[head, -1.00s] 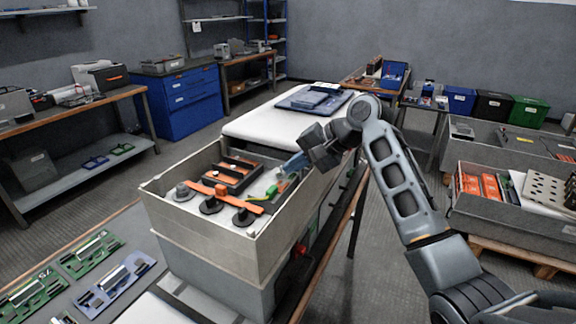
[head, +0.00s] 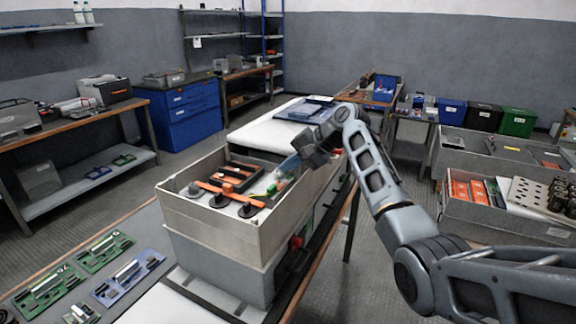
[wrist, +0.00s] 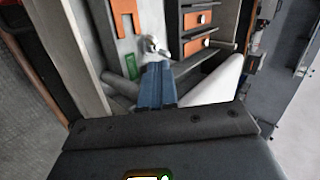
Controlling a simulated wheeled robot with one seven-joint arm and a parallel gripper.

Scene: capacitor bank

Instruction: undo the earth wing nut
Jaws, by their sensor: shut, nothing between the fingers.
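The capacitor bank is an open grey box (head: 225,232) in the middle of the head view. A small silver fitting that looks like the earth wing nut (wrist: 153,45) sits on a pale plate inside, in the wrist view. A green piece (wrist: 132,63) lies just left of it and also shows in the head view (head: 271,189). My gripper (wrist: 154,66) has blue fingers, shut and empty, with tips just short of the fitting. Whether they touch it is unclear. In the head view my gripper (head: 287,168) reaches over the box's right wall, and the nut cannot be made out.
An orange bar (head: 216,194) with dark round bases crosses the front of the box interior. Box walls surround the parts closely. A white surface (head: 262,135) lies behind the box. Circuit boards (head: 130,275) lie at front left, and a bin of orange parts (head: 480,192) stands right.

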